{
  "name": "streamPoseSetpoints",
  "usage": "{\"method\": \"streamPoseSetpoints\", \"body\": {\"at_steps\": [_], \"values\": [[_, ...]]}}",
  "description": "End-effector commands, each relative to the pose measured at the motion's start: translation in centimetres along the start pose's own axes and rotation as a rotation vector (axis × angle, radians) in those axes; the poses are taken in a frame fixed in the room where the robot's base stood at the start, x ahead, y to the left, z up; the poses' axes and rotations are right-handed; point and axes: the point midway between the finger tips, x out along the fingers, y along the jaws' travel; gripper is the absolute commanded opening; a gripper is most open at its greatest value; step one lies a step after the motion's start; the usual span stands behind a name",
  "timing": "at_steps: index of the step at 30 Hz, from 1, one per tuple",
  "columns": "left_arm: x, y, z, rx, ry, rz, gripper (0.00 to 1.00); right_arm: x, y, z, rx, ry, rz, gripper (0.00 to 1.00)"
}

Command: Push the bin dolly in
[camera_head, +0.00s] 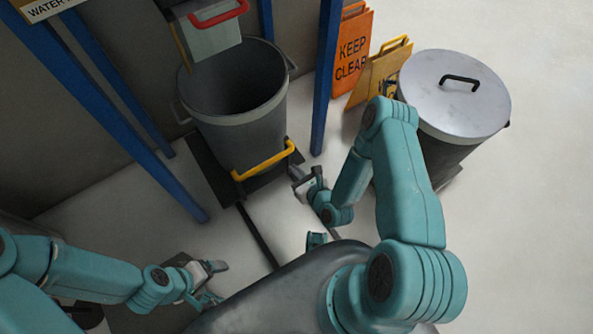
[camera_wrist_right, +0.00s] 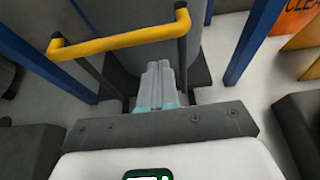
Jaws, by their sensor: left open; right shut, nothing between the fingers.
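The bin dolly (camera_head: 209,176) is a dark flat base with a yellow push handle (camera_head: 264,162). A grey round bin (camera_head: 245,138) stands on it, between the blue posts. My right gripper (camera_head: 298,176) is shut and empty, just in front of the handle's right end. In the right wrist view, its closed fingers (camera_wrist_right: 162,84) point at the dolly base (camera_wrist_right: 201,76), below the yellow handle (camera_wrist_right: 120,40). I cannot tell whether they touch the dolly. My left gripper (camera_head: 215,279) is open and empty at the lower left, well apart from the dolly.
A grey chute with a red handle (camera_head: 217,15) hangs above the bin. Blue posts (camera_head: 326,75) stand on both sides. At right are an orange keep-clear sign (camera_head: 352,55), a yellow sign (camera_head: 372,82) and a lidded drum (camera_head: 440,85). A dark floor rail (camera_head: 257,236) runs toward me.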

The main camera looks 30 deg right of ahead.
Motion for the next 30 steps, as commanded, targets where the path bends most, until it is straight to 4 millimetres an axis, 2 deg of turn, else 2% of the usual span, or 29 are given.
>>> {"method": "streamPoseSetpoints", "body": {"at_steps": [2,15,18,24,28,30], "values": [[0.1,0.0,0.0,0.000,0.000,0.000,0.85,0.1,-0.1,0.0,0.000,0.000,0.000,0.00],[-2.1,0.7,0.0,0.000,0.000,0.000,0.85,-7.7,-0.2,0.2,0.004,0.005,-0.003,0.00],[-2.2,0.8,0.0,0.000,0.000,0.000,0.85,-8.8,-0.2,0.1,0.003,0.003,-0.001,0.00],[-2.3,0.8,0.0,0.000,0.000,0.000,0.85,-9.7,-0.2,0.1,0.001,0.000,-0.001,0.00],[-2.2,0.8,0.0,0.000,0.000,0.000,0.85,-9.7,0.0,0.1,-0.001,-0.001,0.003,0.00],[-2.3,0.8,0.0,0.000,0.000,0.000,0.85,-9.4,0.7,0.7,-0.015,-0.013,0.026,0.00]]}}
